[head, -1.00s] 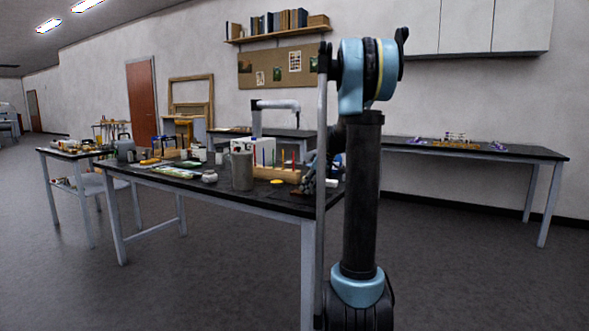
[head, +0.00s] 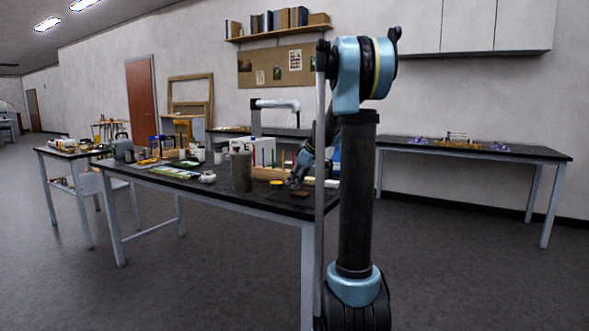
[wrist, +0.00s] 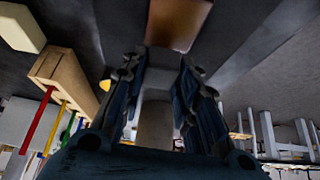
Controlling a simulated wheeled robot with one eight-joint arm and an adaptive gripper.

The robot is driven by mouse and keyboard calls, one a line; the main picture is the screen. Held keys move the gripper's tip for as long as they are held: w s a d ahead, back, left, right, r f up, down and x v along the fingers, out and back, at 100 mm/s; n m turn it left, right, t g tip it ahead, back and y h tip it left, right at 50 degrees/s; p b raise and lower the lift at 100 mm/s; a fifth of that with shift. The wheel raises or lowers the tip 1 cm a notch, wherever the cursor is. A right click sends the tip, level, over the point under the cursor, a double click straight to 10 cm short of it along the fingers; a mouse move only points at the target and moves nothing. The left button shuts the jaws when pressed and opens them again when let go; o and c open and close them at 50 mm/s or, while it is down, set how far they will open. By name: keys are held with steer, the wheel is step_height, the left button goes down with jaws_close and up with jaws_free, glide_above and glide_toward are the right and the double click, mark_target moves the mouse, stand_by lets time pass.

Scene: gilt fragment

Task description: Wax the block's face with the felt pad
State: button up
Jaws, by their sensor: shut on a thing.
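My gripper (wrist: 160,58) shows in the wrist view with its two dark fingers shut on a pale grey piece (wrist: 157,82), which looks like the felt pad. In the head view my gripper (head: 296,176) is over the right end of the dark-topped table, partly hidden by my own arm. A reddish-brown block (wrist: 178,22) lies on the table just beyond the fingertips in the wrist view. It shows as a small brown patch in the head view (head: 302,194). I cannot tell whether the pad touches it.
A wooden rack (wrist: 62,76) with coloured sticks stands beside the gripper, near a cream block (wrist: 20,26) and a small yellow thing (wrist: 105,85). A grey cylinder (head: 241,172) stands left of the gripper on the table (head: 225,191). Many small items crowd the table's left part.

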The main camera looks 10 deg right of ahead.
steer(key=shift+a+r, duration=0.25)
steer(key=shift+r, duration=2.8)
steer(key=shift+d, duration=0.85)
